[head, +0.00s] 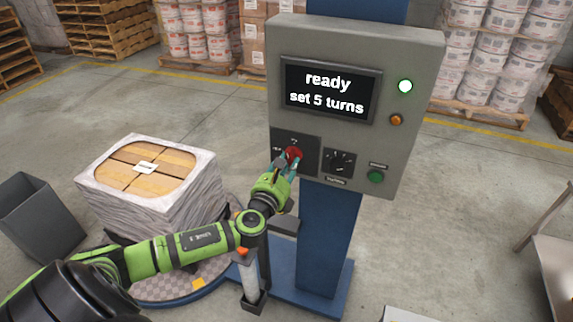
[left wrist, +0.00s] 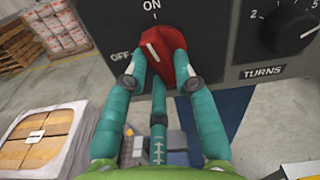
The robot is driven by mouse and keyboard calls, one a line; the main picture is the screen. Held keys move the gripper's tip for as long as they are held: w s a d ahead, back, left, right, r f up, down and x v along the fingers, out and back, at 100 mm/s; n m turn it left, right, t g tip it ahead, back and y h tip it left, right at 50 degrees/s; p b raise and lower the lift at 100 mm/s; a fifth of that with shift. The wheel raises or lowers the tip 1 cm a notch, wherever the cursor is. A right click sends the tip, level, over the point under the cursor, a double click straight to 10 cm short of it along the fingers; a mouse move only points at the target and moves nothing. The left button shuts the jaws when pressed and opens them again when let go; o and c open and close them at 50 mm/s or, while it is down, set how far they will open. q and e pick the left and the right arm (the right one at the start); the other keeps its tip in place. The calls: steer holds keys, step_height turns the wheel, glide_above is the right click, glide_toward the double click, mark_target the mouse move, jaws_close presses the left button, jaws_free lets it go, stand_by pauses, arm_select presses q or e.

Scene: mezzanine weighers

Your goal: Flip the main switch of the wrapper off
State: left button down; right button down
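The wrapper's control box (head: 415,150) stands on a blue column. Its main switch is a red rotary knob (head: 294,154) at the box's lower left, seen closely in the left wrist view (left wrist: 166,50). ON is marked above the knob and OFF to its left. The knob's white line leans to the upper left, between the two marks and seemingly nearer ON. My left gripper (head: 285,163) has its teal fingers around the knob, one on each side and a third below. The fingers appear closed on it. My right gripper is not in view.
The display (head: 329,91) reads "ready, set 5 turns". The turns dial (head: 338,162) and green button (head: 376,177) are right of the switch. A wrapped load (head: 165,200) stands left on the turntable.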

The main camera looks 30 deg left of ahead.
arm_select(q)
steer(key=shift+n, duration=0.4)
steer(key=shift+d+f+n+b, duration=0.1)
steer(key=shift+f+n+b, duration=0.05)
steer(key=shift+n+b, duration=0.75)
steer(key=n+b, duration=0.1)
steer(key=n, duration=0.3)
steer(key=shift+d+n, duration=0.1)
steer(key=shift+n, duration=0.3)
steer(key=n+b, duration=0.1)
steer(key=n, duration=0.2)
steer(key=shift+d+n, duration=0.1)
steer(key=shift+n, duration=0.2)
steer(key=shift+w+d+r+n, duration=0.1)
steer(key=shift+n, duration=0.9)
steer(key=shift+r+n, duration=0.1)
steer(key=shift+n, duration=0.9)
steer(key=c, duration=1)
jaws_free()
